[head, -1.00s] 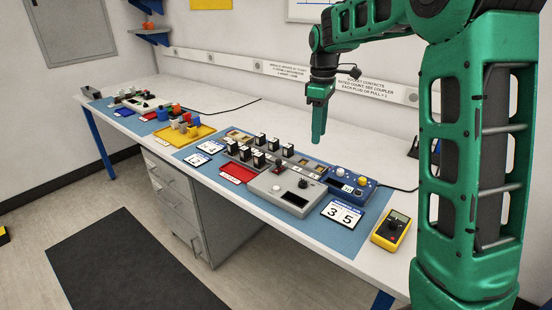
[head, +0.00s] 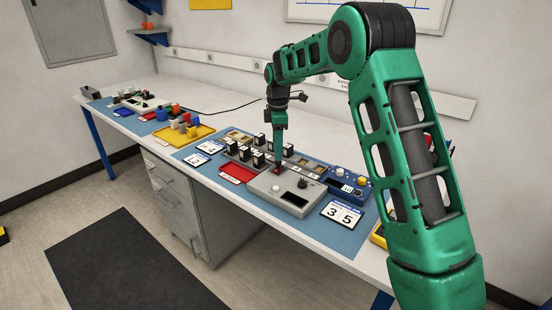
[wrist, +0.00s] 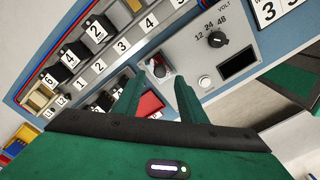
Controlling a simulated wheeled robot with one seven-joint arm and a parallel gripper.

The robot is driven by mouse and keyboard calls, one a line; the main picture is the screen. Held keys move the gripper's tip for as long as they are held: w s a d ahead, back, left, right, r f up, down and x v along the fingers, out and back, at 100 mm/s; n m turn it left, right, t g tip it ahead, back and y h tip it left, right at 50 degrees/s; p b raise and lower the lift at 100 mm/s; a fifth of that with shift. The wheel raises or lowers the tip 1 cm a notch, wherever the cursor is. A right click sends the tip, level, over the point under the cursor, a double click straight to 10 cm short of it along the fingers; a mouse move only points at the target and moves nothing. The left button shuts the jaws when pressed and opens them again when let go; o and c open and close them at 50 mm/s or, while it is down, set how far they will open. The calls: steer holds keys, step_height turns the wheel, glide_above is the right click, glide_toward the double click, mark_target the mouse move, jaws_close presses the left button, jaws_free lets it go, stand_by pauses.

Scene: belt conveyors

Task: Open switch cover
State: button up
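The grey control box (head: 265,187) lies on the blue mat on the bench. In the wrist view, the switch cover (wrist: 160,68) is a small clear-grey piece with red showing, on the box face (wrist: 185,52). My gripper (head: 278,168) points down at the far edge of the grey box, over the red spot of the switch. In the wrist view, my two green fingers (wrist: 160,80) are apart, with the switch cover between and just beyond their tips. I cannot tell whether a finger touches it. The cover looks shut, though it is small.
The wrist view shows a black rotary knob (wrist: 217,40), a white button (wrist: 205,82) and a dark display (wrist: 238,63) on the box. Numbered black switches (wrist: 97,32) stand close on the left. A blue device (head: 350,185) and number cards (head: 342,214) are nearby.

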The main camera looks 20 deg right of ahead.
mark_target(266, 179)
steer(key=shift+f, duration=1.8)
steer(key=shift+c, duration=0.7)
jaws_close()
steer(key=s+a, duration=0.2)
steer(key=a, duration=0.1)
steer(key=s+a, duration=0.1)
steer(key=a, duration=0.1)
steer(key=shift+s, duration=0.35)
steer(key=shift+o, duration=0.7)
jaws_free()
steer(key=shift+r, duration=0.1)
